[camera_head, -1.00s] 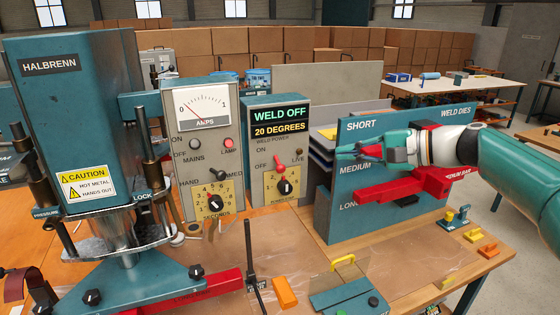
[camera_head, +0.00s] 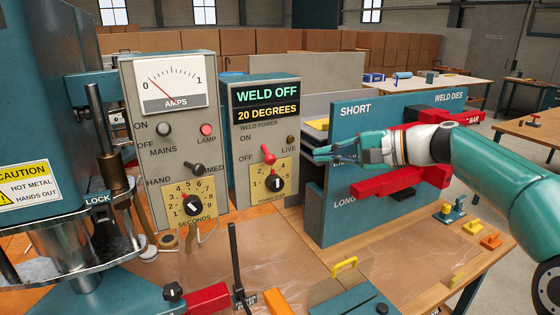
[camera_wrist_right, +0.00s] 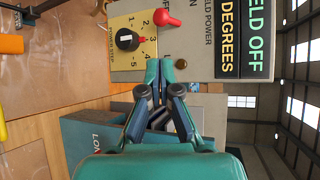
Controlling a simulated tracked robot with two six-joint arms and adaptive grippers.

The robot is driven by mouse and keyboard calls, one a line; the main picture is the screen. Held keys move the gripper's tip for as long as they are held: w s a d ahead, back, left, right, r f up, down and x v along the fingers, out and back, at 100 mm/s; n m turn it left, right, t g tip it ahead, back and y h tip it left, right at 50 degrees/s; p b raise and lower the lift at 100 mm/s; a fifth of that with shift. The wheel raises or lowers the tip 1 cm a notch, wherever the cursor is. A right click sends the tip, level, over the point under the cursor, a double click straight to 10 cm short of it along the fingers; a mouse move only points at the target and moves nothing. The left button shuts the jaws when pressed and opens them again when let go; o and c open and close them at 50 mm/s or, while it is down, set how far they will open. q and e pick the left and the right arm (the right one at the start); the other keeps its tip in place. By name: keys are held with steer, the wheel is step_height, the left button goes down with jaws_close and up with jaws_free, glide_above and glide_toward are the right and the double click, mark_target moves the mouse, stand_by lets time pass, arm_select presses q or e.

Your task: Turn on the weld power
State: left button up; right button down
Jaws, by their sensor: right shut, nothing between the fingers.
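The weld power box (camera_head: 260,185) stands upright on the bench, its display reading WELD OFF and 20 DEGREES. The LIVE lamp (camera_head: 290,139) looks dull. My right gripper (camera_head: 318,152) is shut and empty, just right of the box at about the lever's height. In the wrist view, the closed fingertips (camera_wrist_right: 160,65) point at the panel near the lamp, to one side of the lever. My left gripper is out of view.
Left of the box stands the mains and timer box (camera_head: 172,140) with an amps meter, beside the welding press (camera_head: 50,130). The weld dies board (camera_head: 350,215) with red bars stands under my right arm. A black rod (camera_head: 236,255) rises from the bench in front.

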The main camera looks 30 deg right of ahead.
mark_target(267, 154)
steer(key=shift+w+a, duration=0.1)
steer(key=p+x, duration=0.1)
steer(key=x, duration=0.9)
steer(key=shift+f+p, duration=0.1)
steer(key=shift+p, duration=0.25)
